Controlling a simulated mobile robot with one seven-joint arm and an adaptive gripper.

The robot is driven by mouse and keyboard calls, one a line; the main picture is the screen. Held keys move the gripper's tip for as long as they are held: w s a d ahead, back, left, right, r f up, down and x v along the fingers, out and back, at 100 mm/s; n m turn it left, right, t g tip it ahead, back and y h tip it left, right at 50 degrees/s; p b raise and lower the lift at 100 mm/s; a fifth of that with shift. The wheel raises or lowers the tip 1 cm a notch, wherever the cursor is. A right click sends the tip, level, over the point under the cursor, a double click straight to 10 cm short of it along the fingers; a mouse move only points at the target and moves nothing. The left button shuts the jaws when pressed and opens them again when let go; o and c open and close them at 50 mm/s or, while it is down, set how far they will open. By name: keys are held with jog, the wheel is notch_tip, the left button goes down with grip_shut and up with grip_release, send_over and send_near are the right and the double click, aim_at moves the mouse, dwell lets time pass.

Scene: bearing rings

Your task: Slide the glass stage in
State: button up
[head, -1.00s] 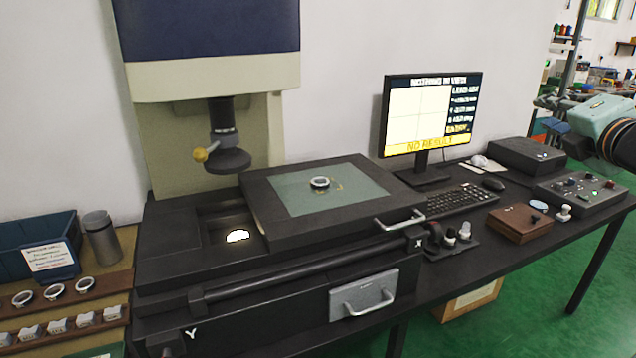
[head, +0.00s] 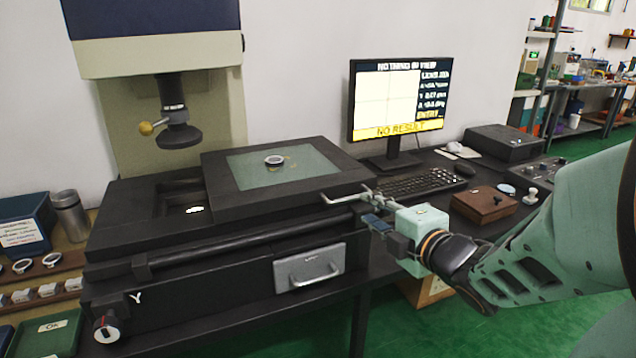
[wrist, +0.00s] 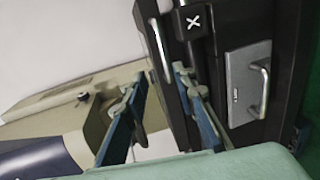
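The glass stage is a dark slab (head: 222,178) with a pale green glass pane (head: 310,168). It sits off to the right of the lens column (head: 178,125), leaving a recess with a bright light spot (head: 194,209) uncovered at left. A metal bearing ring (head: 274,161) lies on the glass. My gripper (head: 342,194) is at the stage's front right edge, by its handle, which it largely covers in the head view. In the wrist view the silver handle (wrist: 158,52) shows just beyond the fingertips (wrist: 160,74). The fingers are apart; I see no grip on the handle.
A monitor (head: 400,100) reads "NO RESULT". A keyboard (head: 412,186) and a brown box (head: 482,204) stand to the right. A lower drawer-like panel with a handle (head: 310,267) is below the stage. Ring trays and a blue bin (head: 25,225) are at left.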

aim_at(346, 200)
jog(key=x, duration=0.3)
jog(key=b+x, duration=0.1)
jog(key=x, duration=0.6)
jog(key=shift+w+a+f, duration=0.1)
jog(key=shift+a+f, duration=0.35)
jog(key=shift+c, duration=0.2)
grip_shut()
